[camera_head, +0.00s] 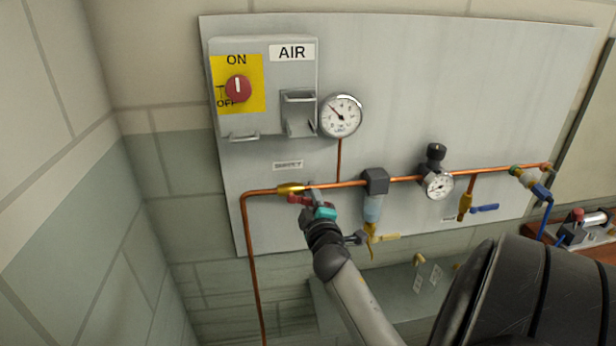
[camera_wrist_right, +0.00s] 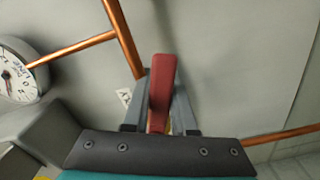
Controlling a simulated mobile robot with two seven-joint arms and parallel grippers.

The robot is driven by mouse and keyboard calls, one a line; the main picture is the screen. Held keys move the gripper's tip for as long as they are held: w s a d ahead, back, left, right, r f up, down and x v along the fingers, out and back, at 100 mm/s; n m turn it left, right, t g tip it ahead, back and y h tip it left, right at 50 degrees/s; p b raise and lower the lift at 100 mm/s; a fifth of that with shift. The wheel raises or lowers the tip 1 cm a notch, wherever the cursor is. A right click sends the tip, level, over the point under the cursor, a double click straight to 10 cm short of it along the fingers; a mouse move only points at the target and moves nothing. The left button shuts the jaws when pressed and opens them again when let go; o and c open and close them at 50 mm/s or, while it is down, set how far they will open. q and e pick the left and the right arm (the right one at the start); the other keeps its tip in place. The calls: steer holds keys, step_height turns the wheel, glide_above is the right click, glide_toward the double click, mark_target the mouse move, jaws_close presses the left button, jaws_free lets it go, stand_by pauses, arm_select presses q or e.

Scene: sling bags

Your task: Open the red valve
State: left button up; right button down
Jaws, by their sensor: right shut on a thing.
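The red valve handle (camera_head: 296,199) sits on a brass valve body (camera_head: 289,189) at the left end of the horizontal copper pipe. My right gripper (camera_head: 309,194) is at the handle, just below the pipe, and partly hides it. In the right wrist view the red handle (camera_wrist_right: 162,88) stands between the two grey fingers of my right gripper (camera_wrist_right: 160,108), which is shut on it. There the handle runs roughly in line with the nearby copper pipe, at a small angle to it. My left gripper is not in view.
A grey AIR box (camera_head: 262,115) with a red knob (camera_head: 238,89) and a round gauge (camera_head: 340,116) are above. A filter (camera_head: 373,205), a regulator gauge (camera_head: 437,185) and a yellow valve with a blue handle (camera_head: 484,208) are to the right. A wall is close on the left.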

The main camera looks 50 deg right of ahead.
steer(key=shift+s+d+r+n+p, duration=0.1)
steer(key=shift+r+n+p, duration=0.3)
steer(key=shift+n, duration=0.3)
steer(key=shift+w+d+r+n+p, duration=0.1)
steer(key=shift+r+n+p, duration=0.25)
steer(key=shift+n, duration=0.35)
steer(key=shift+s+r+n+p, duration=0.1)
steer(key=shift+r+n+p, duration=0.3)
steer(key=shift+n, duration=0.3)
steer(key=c, duration=0.7)
jaws_free()
steer(key=shift+f, duration=0.15)
steer(key=shift+a, duration=0.1)
steer(key=shift+b+v, duration=0.9)
steer(key=shift+v, duration=6.65)
